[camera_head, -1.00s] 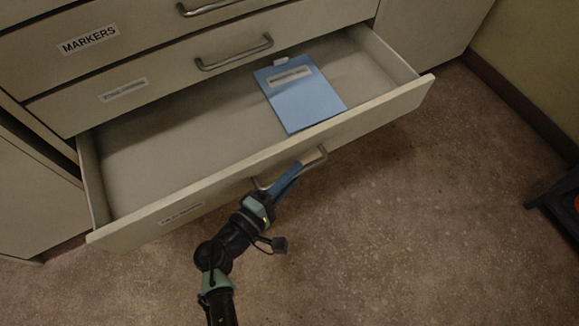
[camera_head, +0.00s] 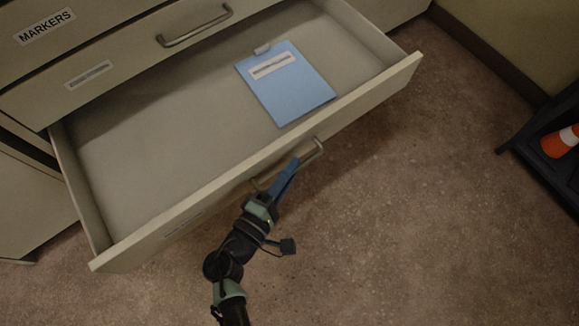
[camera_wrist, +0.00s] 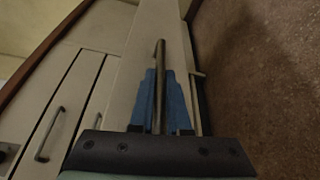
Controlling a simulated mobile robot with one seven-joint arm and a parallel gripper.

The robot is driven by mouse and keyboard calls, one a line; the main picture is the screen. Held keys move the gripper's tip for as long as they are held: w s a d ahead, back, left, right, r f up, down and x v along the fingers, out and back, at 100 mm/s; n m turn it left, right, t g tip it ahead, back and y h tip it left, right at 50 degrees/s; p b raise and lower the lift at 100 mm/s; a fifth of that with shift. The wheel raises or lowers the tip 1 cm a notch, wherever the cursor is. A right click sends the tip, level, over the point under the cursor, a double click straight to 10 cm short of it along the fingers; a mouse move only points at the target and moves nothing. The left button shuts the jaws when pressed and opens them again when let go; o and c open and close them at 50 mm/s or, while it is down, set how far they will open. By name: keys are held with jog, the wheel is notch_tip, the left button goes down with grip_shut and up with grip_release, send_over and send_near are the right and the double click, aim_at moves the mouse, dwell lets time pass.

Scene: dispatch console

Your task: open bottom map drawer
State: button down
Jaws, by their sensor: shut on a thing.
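The bottom drawer (camera_head: 232,184) stands pulled well out of its cabinet, showing a wide shallow inside. A blue folder (camera_head: 298,95) with a white label lies flat in it, right of the middle. My gripper (camera_head: 290,172) is at the metal handle (camera_head: 313,154) on the drawer front, with its blue fingers shut on the bar. In the wrist view the handle bar (camera_wrist: 160,75) runs between the two blue fingers (camera_wrist: 160,95). Part of the handle is hidden behind the fingers.
A closed drawer (camera_head: 130,60) with its own handle sits above, and a drawer labelled MARKERS (camera_head: 45,27) is higher up. Bare floor (camera_head: 420,220) lies in front and right. A dark stand with an orange and white cone (camera_head: 560,140) is at the right edge.

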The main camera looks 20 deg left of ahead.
jog(key=c, duration=0.9)
grip_release()
jog(key=shift+s, duration=0.1)
jog(key=p+v, duration=0.4)
jog(key=v, duration=0.9)
